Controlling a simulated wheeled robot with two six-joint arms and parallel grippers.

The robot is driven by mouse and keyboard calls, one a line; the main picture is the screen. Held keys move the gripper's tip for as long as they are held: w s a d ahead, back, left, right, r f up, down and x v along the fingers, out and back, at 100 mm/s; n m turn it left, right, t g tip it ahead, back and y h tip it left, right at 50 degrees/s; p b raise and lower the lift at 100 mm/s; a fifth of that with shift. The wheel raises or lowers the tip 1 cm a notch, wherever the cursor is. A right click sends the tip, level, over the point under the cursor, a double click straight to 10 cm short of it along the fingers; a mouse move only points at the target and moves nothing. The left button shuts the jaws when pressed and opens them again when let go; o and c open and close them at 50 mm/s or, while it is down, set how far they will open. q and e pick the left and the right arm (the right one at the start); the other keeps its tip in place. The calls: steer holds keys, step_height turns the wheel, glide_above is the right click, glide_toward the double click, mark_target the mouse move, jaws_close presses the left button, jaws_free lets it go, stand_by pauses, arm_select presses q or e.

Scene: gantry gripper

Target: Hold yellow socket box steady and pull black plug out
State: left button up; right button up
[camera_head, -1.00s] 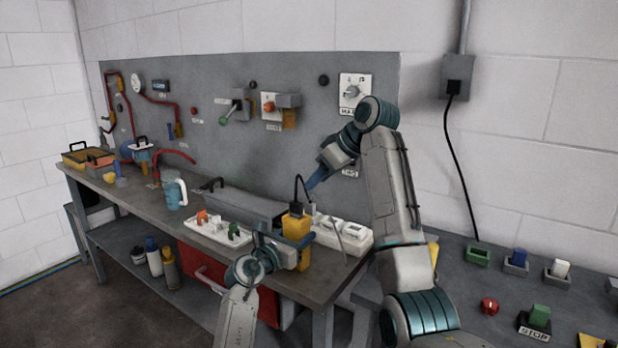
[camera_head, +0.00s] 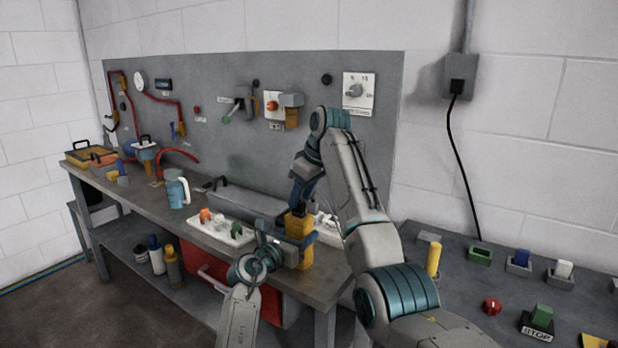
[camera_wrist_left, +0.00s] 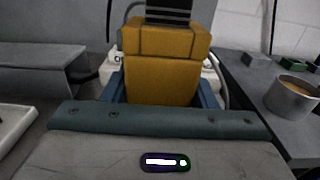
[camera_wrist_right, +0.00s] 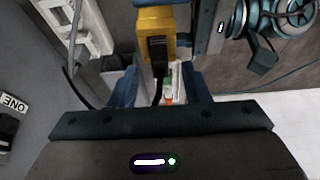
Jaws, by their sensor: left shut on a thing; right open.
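The yellow socket box (camera_head: 300,242) stands upright near the front right edge of the workbench; it also shows in the left wrist view (camera_wrist_left: 162,78). My left gripper (camera_head: 293,248) is shut on its sides. The black plug (camera_wrist_right: 158,50) sits at the top of the yellow socket box (camera_wrist_right: 181,22) in the right wrist view, with its black cable running from it. The plug's ribbed body shows above the box in the left wrist view (camera_wrist_left: 168,11). My right gripper (camera_wrist_right: 160,92) is open, its blue fingers on either side of the cable, close to the plug. In the head view my right gripper hides the plug.
A white tray (camera_head: 236,240) with coloured pieces lies left of the box. A white socket strip (camera_head: 326,226) is behind it, partly covered by my right arm. A second table (camera_head: 450,290) with coloured blocks stands at right.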

steer(key=shift+x, duration=1.55)
jaws_close()
steer(key=shift+r, duration=0.1)
steer(key=shift+r, duration=1.5)
steer(key=shift+r, duration=1.45)
